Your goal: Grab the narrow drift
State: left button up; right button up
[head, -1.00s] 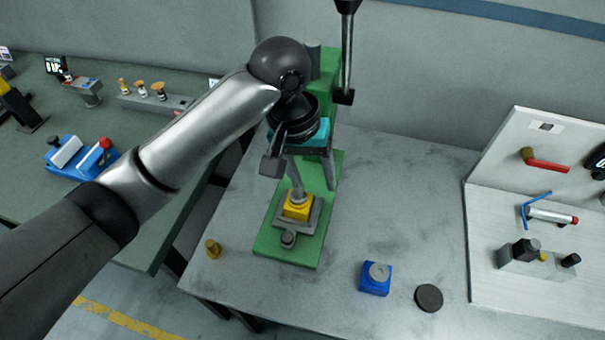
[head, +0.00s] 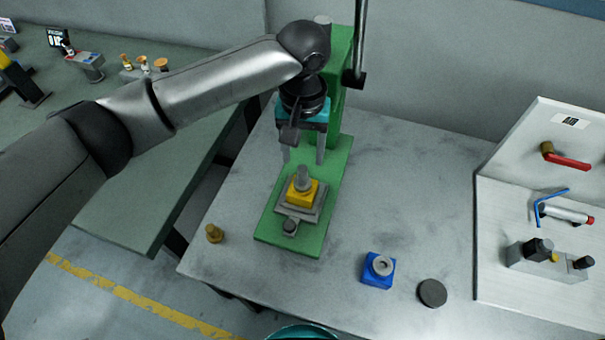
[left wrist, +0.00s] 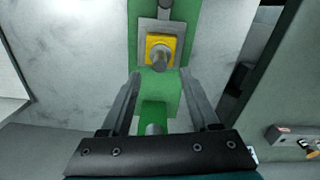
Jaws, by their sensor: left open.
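The yellow block (head: 302,193) sits on a grey plate on the green press base, with a slim grey rod (head: 303,174) upright in it, which looks like the narrow drift. In the left wrist view the rod (left wrist: 160,58) lies beyond the fingertips, roughly centred between them. A blue block (head: 376,273) on the table holds a wider-looking grey round piece (head: 382,264). My left gripper (head: 304,160) is open and empty, behind and above the rod, fingers apart from it.
The green press column (head: 341,60) stands close behind my left gripper, its lever (head: 358,45) beside it. A brass peg (head: 214,233) and dark disc (head: 432,293) stand on the grey table. A white panel with fittings (head: 500,210) is at right. The table between is clear.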

aim_at(302, 169)
pick_arm(q)
jog(key=shift+f, duration=3.05)
jog(key=shift+c, duration=0.4)
grip_shut()
jog(key=shift+r, duration=0.1)
